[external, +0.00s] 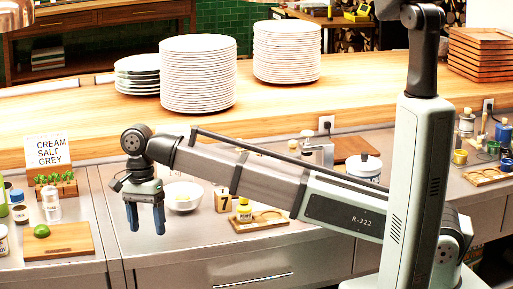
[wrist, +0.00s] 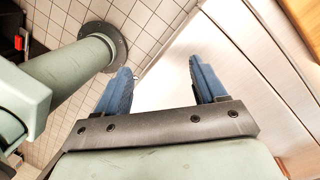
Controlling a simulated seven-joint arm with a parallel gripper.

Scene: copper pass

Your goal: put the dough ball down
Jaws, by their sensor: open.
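My gripper (external: 147,229) points down near the front edge of the steel counter (external: 100,207), with its two blue fingers apart. The wrist view shows the open gripper (wrist: 160,66) with nothing between its fingers. I cannot make out a dough ball in either view. A white bowl (external: 183,196) stands on the counter just right of my gripper; what is in it is not clear. A wooden board (external: 62,243) lies to the left with a green lime-like ball (external: 41,231) on it.
Bottles (external: 52,206) and a lettered sign (external: 49,151) are at the left. Plate stacks (external: 197,75) stand on the raised wooden counter behind. Tiled floor (wrist: 150,25) shows below.

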